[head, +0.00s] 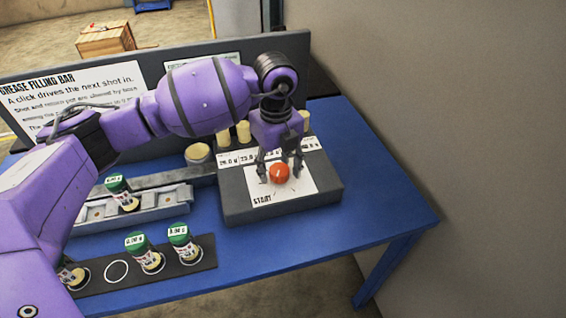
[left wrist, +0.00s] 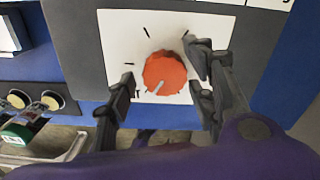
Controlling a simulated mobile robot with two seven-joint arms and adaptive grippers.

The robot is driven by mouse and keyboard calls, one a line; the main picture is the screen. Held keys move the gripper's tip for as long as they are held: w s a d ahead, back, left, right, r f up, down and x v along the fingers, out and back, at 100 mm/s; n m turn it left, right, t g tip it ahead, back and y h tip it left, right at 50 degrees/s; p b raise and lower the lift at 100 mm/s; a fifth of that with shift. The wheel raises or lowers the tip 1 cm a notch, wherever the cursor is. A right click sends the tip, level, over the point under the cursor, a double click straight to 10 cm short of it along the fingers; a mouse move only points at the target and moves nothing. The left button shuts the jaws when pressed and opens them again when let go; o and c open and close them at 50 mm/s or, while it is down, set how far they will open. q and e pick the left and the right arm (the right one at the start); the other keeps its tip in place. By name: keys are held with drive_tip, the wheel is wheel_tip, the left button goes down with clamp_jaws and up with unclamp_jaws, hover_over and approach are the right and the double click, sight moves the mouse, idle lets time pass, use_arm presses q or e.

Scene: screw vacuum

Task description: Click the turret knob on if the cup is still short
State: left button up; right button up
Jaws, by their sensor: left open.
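The orange turret knob (head: 280,173) sits on a white dial plate (head: 263,195) marked START, on the grey dispenser box. In the left wrist view the knob (left wrist: 165,72) has a white pointer line toward the lower left, and tick marks surround it. My left gripper (head: 280,168) is open above the dial, with its fingers on either side of the knob. Whether they touch it cannot be told. A cup with a green top (head: 121,191) stands on the grey rail at the left; its label is too small to read surely. My right gripper is not in view.
Several other green-topped cups (head: 183,241) stand on a dark strip (head: 200,262) at the front, beside an empty white ring (head: 117,271). A panel with instructions (head: 75,95) stands behind. The blue table (head: 380,200) is clear at the right, near the wall.

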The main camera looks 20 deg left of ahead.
use_arm(q)
drive_tip(key=c, duration=1.1)
drive_tip(key=m, duration=0.4)
drive_tip(key=shift+a+m+p, duration=0.1)
drive_tip(key=shift+m+p, duration=0.2)
drive_tip(key=shift+m, duration=0.1)
drive_tip(key=m, duration=0.3)
drive_tip(key=shift+w+a+f, duration=0.1)
drive_tip(key=shift+m, duration=1.9)
drive_tip(key=shift+w, duration=0.1)
